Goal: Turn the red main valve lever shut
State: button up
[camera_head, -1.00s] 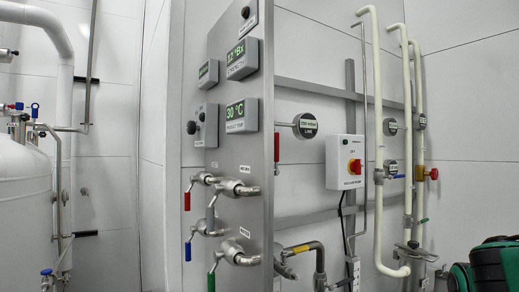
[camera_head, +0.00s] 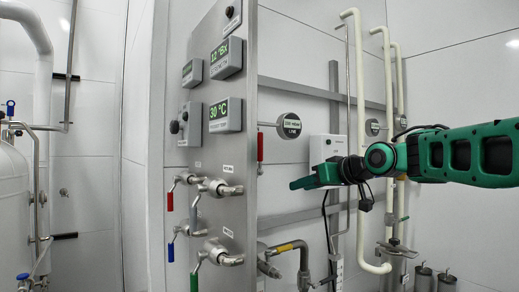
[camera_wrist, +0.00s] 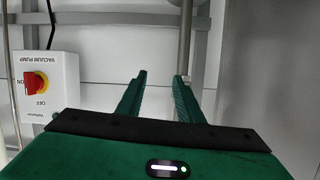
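A red lever (camera_head: 169,201) hangs down from a steel valve at the lower left of the steel panel in the head view. A second red handle (camera_head: 260,147) hangs upright by the panel's right edge. I cannot read which one is labelled main valve. My gripper (camera_head: 297,184) reaches in from the right, its fingers pointing left, right of the panel and apart from both red handles in the picture. In the wrist view my gripper (camera_wrist: 159,76) has its two green fingers spread with nothing between them. No red lever shows in the wrist view.
The steel panel (camera_head: 222,160) also carries blue (camera_head: 171,252) and green (camera_head: 194,281) levers and displays. A vacuum pump switch box (camera_wrist: 46,85) with a red knob is beside my gripper. Cream pipes (camera_head: 361,130) stand behind my arm. A white tank (camera_head: 14,200) is at far left.

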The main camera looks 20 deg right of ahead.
aim_at(260, 159)
jog(key=w+a+r+n+t+y, duration=0.1)
jog(key=a+r+n+y, duration=0.15)
jog(key=r, duration=0.35)
jog(key=w+a+r+n+t+y, duration=0.1)
jog(key=a+r+y, duration=0.15)
jog(key=r, duration=0.35)
jog(key=x, duration=1)
jog(key=shift+w+a+f, duration=0.2)
jog(key=shift+w, duration=0.05)
grip_shut()
jog(key=shift+d, duration=0.1)
